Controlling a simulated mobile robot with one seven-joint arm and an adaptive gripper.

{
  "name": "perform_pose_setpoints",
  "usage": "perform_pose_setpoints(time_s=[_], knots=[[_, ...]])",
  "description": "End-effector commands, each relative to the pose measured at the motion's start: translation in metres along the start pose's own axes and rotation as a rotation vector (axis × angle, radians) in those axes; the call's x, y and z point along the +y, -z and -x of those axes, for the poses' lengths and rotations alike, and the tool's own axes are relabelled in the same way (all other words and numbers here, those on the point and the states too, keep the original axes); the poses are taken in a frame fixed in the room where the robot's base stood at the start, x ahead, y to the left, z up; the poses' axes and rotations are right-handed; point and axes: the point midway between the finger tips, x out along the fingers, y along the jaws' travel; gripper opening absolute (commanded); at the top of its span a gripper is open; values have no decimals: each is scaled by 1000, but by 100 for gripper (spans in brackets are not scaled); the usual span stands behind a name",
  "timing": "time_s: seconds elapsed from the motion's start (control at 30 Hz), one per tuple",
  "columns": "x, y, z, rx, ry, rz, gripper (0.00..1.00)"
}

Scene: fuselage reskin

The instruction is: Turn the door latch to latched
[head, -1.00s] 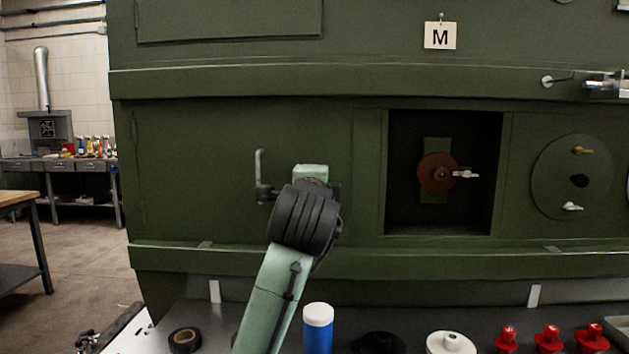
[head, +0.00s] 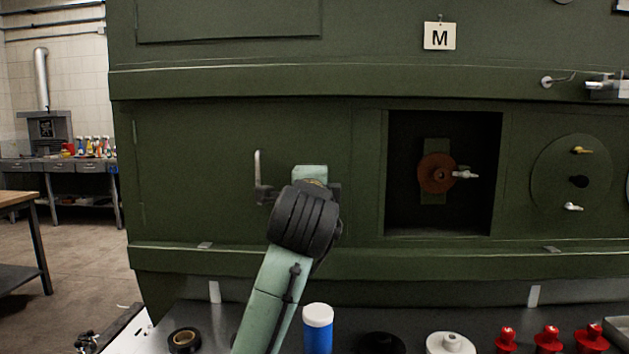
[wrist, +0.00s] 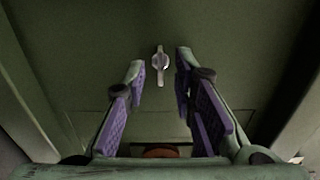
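The door latch (wrist: 160,62) is a small pale metal turn-knob on a dark green panel. In the wrist view its long side runs up and down the picture. My gripper (wrist: 164,70) is open, with one purple-padded finger on each side of the latch. A gap shows between the latch and each finger, and nothing is held.
A pale upright rod (head: 258,170) shows just left of my arm. To the right is a dark recess (head: 410,215) with a rust-brown disc (head: 437,173). A blue bottle (head: 318,335), black tape roll (head: 184,341) and several red pieces (head: 547,340) stand below on the bench.

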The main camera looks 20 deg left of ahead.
Motion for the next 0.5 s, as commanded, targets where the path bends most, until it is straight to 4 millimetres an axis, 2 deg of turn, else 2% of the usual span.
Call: perform_pose_setpoints(time_s=[0.17,0.5], knots=[[-1,-1,26,-2,5,-1,24],[-1,0,96,-1,4,-1,24]])
